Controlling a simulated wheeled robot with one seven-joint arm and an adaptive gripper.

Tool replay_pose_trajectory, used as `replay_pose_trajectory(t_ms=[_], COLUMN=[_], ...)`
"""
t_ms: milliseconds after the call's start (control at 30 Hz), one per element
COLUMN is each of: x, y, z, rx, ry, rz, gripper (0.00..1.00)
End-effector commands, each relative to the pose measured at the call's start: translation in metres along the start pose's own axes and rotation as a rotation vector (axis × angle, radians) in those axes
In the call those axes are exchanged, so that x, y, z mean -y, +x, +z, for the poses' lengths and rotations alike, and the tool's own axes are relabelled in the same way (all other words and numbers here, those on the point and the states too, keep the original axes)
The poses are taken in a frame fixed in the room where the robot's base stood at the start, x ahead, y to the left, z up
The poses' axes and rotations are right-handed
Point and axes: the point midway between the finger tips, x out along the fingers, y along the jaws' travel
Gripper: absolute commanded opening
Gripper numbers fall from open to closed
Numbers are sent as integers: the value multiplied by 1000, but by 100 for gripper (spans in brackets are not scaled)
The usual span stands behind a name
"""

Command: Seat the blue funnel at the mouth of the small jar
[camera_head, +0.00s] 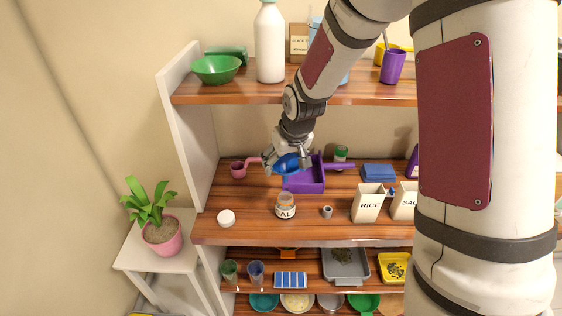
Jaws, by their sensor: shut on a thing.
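My gripper (286,160) is above the middle shelf and is shut on the blue funnel (288,167). The funnel is held in the air, above and behind the small jar; part of it is hidden by the fingers. The small jar (285,207) stands upright near the front of the middle shelf, with a white label whose visible end reads "AL". Its mouth shows no lid. The funnel and the jar look apart.
A white lid (226,218) lies left, a small grey cylinder (327,211) right. A RICE container (367,204) stands farther right. A pink cup (238,170) is back left. The upper shelf (215,93) overhangs.

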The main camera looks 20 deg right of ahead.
Motion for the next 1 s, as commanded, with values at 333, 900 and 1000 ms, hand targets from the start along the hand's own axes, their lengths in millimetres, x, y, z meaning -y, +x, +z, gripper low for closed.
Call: replay_pose_trajectory(t_ms=[333, 900, 1000], x=[0, 0, 0], y=[8, 45, 46], z=[3, 18, 19], rx=[2, 1, 0], ry=[-1, -1, -1], rz=[0, 0, 0], gripper=[38, 38, 38])
